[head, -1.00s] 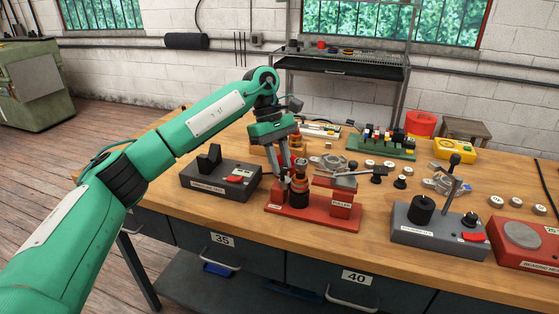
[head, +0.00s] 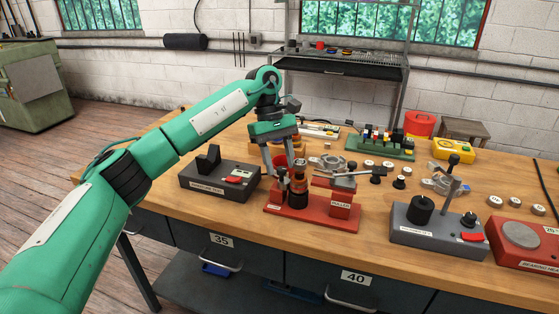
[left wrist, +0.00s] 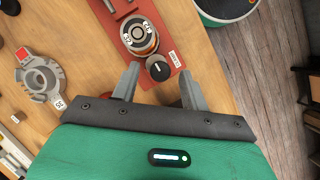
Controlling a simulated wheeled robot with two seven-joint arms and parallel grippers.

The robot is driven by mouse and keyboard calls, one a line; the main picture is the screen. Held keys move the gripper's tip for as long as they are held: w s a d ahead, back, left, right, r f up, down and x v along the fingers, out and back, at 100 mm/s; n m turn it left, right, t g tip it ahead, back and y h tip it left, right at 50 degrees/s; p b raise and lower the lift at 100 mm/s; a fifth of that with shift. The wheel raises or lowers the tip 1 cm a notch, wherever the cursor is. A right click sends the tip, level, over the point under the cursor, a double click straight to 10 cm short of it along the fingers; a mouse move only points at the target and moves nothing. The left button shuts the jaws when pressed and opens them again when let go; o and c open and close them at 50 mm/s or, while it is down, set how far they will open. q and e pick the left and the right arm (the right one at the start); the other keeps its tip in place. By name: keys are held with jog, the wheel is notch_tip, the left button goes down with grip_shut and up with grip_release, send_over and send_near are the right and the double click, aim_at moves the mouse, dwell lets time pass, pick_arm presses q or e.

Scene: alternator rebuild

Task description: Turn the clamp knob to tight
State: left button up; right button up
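The clamp knob (left wrist: 157,67) is a small black round knob with a white pointer line, on the red puller base (left wrist: 171,40). In the head view the knob (head: 283,179) is small and its setting cannot be read. The rotor with copper windings (head: 299,190) stands upright beside it; its top end (left wrist: 138,35) shows in the left wrist view. My left gripper (left wrist: 159,86) is open and empty, pointing down, fingers spread on either side of the knob's line. It also shows in the head view (head: 284,167) just above the knob. Contact cannot be seen. My right gripper is out of view.
A grey tester box (head: 215,182) stands left of the red base. Another grey box with black knobs (head: 425,225) stands to the right. The puller arm (head: 347,181) is on the base's right side. A grey metal housing (left wrist: 38,77) lies on the bench nearby.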

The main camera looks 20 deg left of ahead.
pick_arm(q)
jog(key=p+v, duration=0.1)
jog(key=v, duration=1.2)
jog(key=shift+w+r+p, duration=0.2)
jog(key=shift+r+p, duration=0.1)
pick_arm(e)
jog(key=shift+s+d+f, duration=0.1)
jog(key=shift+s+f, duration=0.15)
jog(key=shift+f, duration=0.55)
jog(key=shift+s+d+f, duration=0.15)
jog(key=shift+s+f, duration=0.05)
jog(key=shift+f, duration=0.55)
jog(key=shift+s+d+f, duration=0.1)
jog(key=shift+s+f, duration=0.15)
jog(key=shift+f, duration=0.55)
pick_arm(q)
jog(key=shift+a, duration=0.1)
